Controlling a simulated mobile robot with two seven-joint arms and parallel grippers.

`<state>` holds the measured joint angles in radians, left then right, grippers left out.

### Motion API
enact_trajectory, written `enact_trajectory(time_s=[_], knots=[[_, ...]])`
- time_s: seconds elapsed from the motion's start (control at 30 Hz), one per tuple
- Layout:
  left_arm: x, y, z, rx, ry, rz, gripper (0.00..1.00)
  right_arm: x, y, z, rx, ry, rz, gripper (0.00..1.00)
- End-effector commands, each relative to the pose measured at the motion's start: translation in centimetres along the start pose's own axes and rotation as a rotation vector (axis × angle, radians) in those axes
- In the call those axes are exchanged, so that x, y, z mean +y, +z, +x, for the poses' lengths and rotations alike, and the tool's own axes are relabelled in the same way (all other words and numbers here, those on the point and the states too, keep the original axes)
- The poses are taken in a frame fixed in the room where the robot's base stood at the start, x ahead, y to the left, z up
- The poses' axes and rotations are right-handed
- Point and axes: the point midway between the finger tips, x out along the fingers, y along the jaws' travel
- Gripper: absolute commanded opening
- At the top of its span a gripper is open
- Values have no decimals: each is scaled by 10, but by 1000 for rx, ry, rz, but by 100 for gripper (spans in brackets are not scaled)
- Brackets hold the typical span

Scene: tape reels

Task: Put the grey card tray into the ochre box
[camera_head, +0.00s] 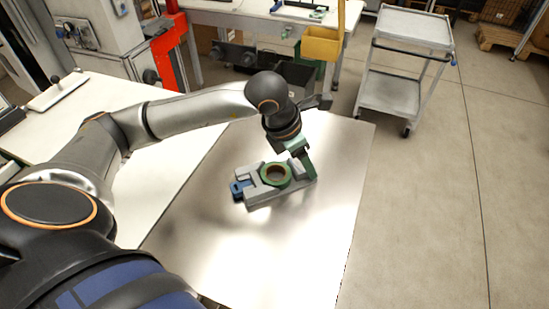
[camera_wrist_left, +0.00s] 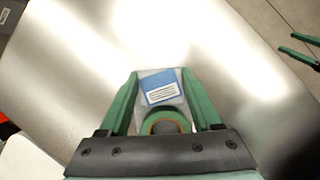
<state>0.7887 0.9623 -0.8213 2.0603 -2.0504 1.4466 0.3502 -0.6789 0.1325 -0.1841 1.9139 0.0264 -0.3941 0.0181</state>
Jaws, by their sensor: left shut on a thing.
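The grey card tray (camera_head: 262,198) is at the middle of the shiny metal table, with a blue card at its left end and a green ring-shaped reel on top. In the left wrist view, the blue card (camera_wrist_left: 160,86) has a white label, and the green reel (camera_wrist_left: 166,116) is partly hidden by my gripper. My left gripper (camera_head: 303,165) is shut on the tray, at its right end in the head view. I cannot tell whether the tray touches the table. My right gripper (camera_wrist_left: 306,49) shows its spread green fingers at the wrist view's edge. A yellow-ochre box (camera_head: 322,45) is at the back bench.
The metal table (camera_head: 300,255) is otherwise bare. A white table (camera_head: 165,175) adjoins it on the left. A grey trolley (camera_head: 405,65) stands on the floor behind right. A red stand (camera_head: 172,55) is at back left. Open floor lies to the right.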

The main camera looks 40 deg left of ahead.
Motion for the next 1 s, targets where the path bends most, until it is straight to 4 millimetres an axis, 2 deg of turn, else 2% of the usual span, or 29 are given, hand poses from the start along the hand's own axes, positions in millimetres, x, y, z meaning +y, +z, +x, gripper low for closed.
enact_trajectory(time_s=[0.07,0.4,0.77,1.0], knots=[[0,0,0,0,1,0,37,0,0,0,0,0,0,64],[0,0,0,0,1,0,0,0,0,0,0,0,1,64],[0,2,-3,-2,2,0,0,0,1,1,0,0,1,64],[0,10,-20,-5,2,1,0,0,5,5,0,0,1,64]])
